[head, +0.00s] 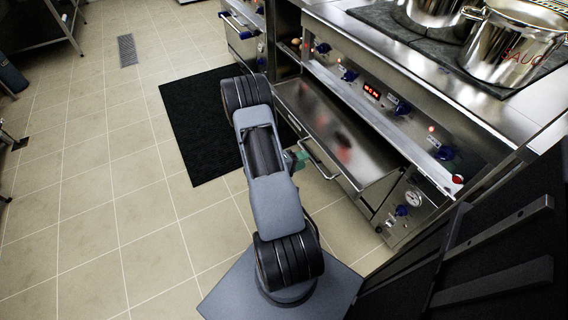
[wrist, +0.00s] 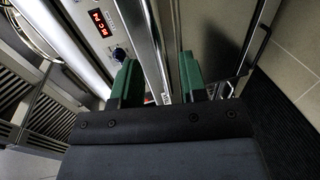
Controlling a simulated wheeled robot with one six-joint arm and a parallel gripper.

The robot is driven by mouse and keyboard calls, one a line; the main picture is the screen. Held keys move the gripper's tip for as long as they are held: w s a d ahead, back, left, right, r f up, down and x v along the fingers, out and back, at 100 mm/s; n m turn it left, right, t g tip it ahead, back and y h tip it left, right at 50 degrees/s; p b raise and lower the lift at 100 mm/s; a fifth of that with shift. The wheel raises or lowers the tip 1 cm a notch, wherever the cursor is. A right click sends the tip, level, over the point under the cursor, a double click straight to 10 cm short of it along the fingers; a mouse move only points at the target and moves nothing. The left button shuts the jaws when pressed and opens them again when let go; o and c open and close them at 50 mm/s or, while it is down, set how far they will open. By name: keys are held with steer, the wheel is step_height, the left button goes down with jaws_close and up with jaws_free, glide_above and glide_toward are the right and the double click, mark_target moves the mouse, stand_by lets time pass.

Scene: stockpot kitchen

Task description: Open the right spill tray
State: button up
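The range's steel front (head: 340,130) stands to the right of my arm. A long steel lip (head: 375,107) runs under its knob panel; I cannot tell for sure whether this is the right spill tray's front. My gripper (head: 298,158) is mostly hidden behind my arm in the head view, with only a little green showing near the steel front. In the wrist view my gripper (wrist: 158,85) has its two green fingers apart. A long steel edge (wrist: 152,45) shows in the gap between them; contact cannot be told.
A bar handle (head: 320,160) sticks out from the lower front panel. Blue knobs (head: 402,107) and a red display (head: 372,90) line the panel above. Steel pots (head: 513,45) stand on top.

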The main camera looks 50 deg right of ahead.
steer(key=p+v, duration=0.1)
steer(key=v, duration=0.8)
steer(key=shift+a, duration=0.2)
steer(key=shift+w, duration=0.1)
